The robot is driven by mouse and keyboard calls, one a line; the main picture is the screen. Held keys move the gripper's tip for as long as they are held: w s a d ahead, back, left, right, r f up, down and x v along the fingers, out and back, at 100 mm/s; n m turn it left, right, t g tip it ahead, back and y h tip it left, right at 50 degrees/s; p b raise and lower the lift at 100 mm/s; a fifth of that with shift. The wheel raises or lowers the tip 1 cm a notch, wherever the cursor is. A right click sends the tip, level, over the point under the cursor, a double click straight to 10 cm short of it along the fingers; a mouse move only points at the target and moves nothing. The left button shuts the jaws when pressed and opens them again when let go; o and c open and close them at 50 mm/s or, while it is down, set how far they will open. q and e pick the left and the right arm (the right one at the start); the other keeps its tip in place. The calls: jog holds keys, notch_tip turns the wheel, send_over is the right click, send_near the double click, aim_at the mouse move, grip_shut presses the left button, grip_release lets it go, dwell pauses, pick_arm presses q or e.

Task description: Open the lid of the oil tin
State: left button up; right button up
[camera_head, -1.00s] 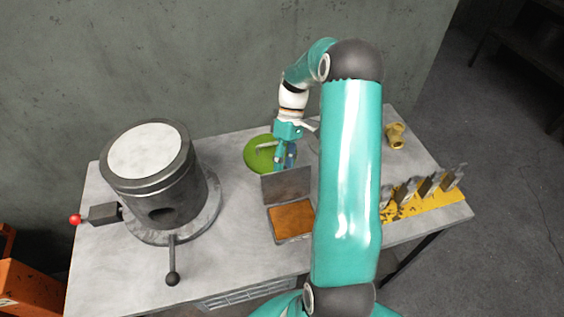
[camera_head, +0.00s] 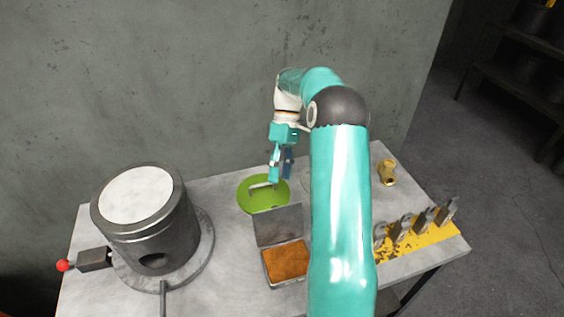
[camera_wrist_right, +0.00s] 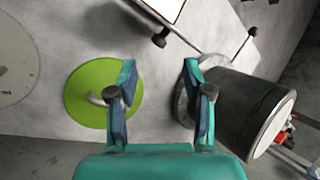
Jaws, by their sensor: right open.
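A shallow rectangular metal tin (camera_head: 264,271) with rusty-orange contents stands on the table in the head view, and I take it as the oil tin. Its hinged grey lid (camera_head: 279,226) stands raised at the tin's back edge. My right gripper (camera_head: 279,178) is behind the lid and apart from it, pointing down over the right part of a green disc. In the right wrist view the fingers (camera_wrist_right: 158,78) are spread with nothing between them. My left gripper is not in view.
The green disc (camera_head: 256,203) with a grey handle lies behind the tin; it also shows in the right wrist view (camera_wrist_right: 87,112). A large dark cylinder (camera_head: 150,225) with rod handles stands left. A brass fitting (camera_head: 387,173) and a yellow tool rack (camera_head: 423,241) are at right.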

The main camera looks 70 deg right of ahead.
jog(key=shift+v, duration=1.25)
